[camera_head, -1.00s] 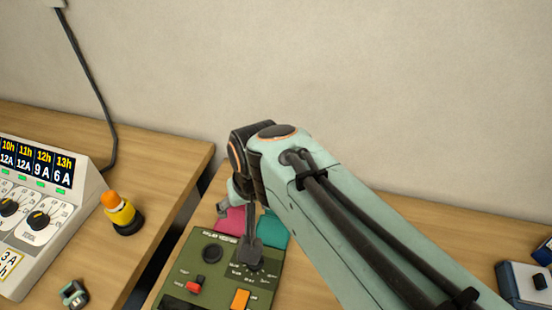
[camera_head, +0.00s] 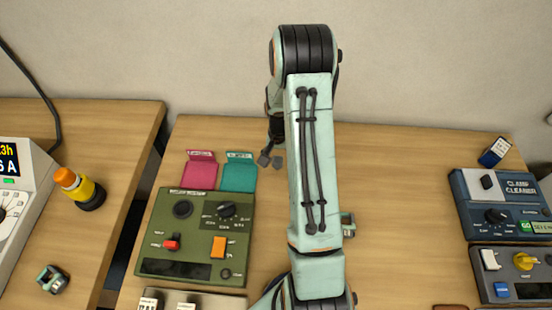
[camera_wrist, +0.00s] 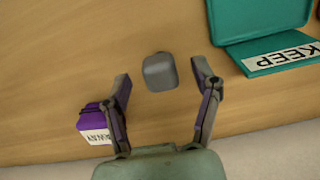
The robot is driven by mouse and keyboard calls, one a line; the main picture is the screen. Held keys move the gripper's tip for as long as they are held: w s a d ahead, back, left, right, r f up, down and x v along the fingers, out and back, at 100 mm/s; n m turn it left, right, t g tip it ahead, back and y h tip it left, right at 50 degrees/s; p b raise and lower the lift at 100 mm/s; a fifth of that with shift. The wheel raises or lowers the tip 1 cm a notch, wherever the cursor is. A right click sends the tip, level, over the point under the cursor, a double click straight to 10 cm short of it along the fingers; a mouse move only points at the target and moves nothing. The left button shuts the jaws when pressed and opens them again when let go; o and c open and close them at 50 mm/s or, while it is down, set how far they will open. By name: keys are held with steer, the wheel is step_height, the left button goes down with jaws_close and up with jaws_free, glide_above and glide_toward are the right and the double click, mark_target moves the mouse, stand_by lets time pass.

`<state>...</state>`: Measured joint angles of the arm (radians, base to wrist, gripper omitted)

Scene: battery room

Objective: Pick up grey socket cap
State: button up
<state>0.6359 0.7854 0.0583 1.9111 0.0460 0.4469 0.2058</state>
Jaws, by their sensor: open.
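The grey socket cap (camera_wrist: 160,72) is a small rounded block on the wooden table in the wrist view. It shows between the tips of my open gripper (camera_wrist: 161,78), with clear space on both sides. I cannot tell how far above it the fingertips are. In the head view my gripper (camera_head: 271,160) points down just right of the teal holder, and I cannot clearly tell the cap from the fingertips there.
The teal holder (camera_head: 239,176), marked KEEP in the wrist view, and a pink holder (camera_head: 199,174) stand left of my gripper. A purple box (camera_wrist: 95,122) is near one finger. A green control panel (camera_head: 190,265) lies in front. Blue-grey devices (camera_head: 470,210) stand at right.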

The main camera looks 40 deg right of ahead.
steer(key=shift+f, duration=1)
steer(key=c, duration=1)
